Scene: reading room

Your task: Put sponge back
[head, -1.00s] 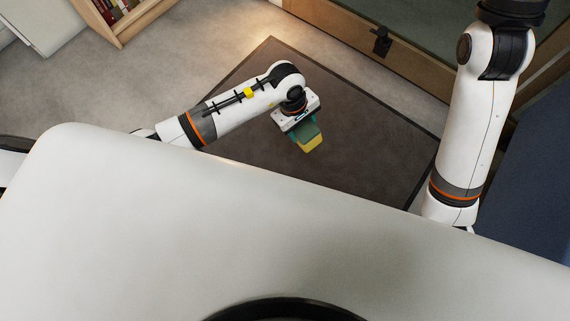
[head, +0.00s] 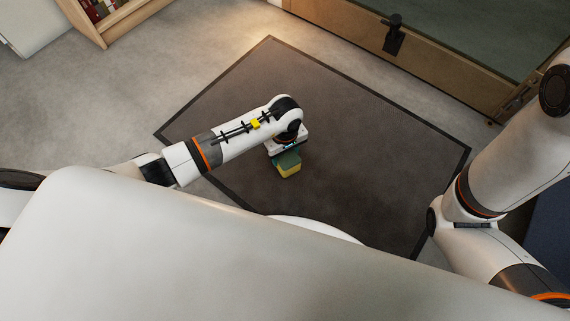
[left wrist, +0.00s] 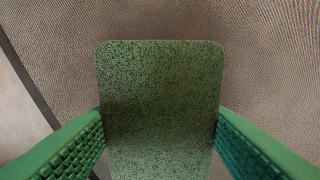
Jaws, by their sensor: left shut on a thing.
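The sponge (head: 289,168) has a green top and a yellow body. My left gripper (head: 286,150) is shut on it and holds it over the dark brown mat. In the left wrist view the sponge's speckled green face (left wrist: 160,95) fills the middle, with a green ribbed finger touching it on each side. I cannot tell how high the sponge is above the mat. My right arm is at the right of the head view; its gripper is out of sight.
The dark mat (head: 350,120) lies on grey floor (head: 190,60) and is otherwise bare. A wooden bookcase (head: 115,22) stands at the top left. A wood-framed panel with a black handle (head: 394,34) borders the top right, and something dark blue is at the right edge.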

